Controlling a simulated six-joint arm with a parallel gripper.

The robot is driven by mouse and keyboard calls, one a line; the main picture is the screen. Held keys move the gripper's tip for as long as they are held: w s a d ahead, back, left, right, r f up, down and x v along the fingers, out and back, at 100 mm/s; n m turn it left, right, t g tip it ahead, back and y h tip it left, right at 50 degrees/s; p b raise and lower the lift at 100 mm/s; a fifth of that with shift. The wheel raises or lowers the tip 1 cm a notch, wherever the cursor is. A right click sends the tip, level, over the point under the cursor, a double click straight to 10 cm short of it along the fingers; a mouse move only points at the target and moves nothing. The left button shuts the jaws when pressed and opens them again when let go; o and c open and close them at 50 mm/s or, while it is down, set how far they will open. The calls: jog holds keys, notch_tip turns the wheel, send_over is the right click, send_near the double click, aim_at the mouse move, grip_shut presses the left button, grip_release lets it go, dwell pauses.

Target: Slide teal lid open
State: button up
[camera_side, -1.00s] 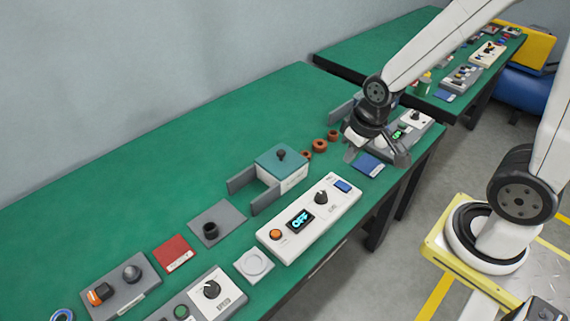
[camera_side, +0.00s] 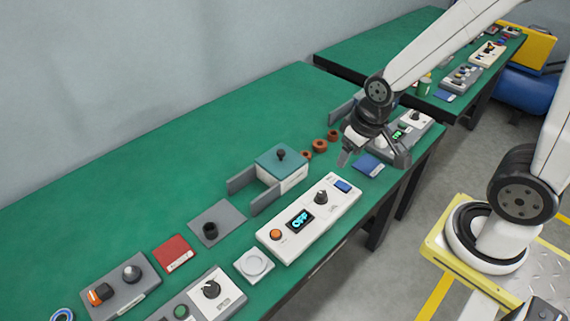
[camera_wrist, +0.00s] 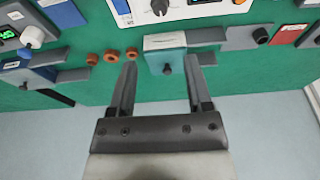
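The teal lid (camera_side: 272,157) lies on top of a pale box in the side view, with a small black knob (camera_side: 281,154) standing on it. In the wrist view, the teal lid (camera_wrist: 158,59) and its knob (camera_wrist: 167,69) show between the lines of my fingers. My gripper (camera_side: 374,158) is open and empty, to the right of the lid and apart from it in the side view. In the wrist view my gripper (camera_wrist: 161,62) has its two fingers spread wide. The inside of the box is hidden under the lid.
Grey rails (camera_side: 241,179) stick out left of the box. Several brown rings (camera_side: 320,145) lie between the box and my gripper. A white panel reading OFF (camera_side: 328,212) is in front. A blue card (camera_side: 367,164) lies below my gripper. The green table is clear behind the box.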

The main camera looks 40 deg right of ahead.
jog(key=w+f+m+g, duration=0.1)
jog(key=w+m, duration=0.3)
jog(key=w, duration=0.8)
jog(key=m+g, duration=0.2)
jog(key=m, duration=0.3)
send_over(281, 151)
notch_tip(281, 151, down, 4)
jog(key=shift+r, duration=0.1)
jog(key=shift+f, duration=3.9)
grip_shut()
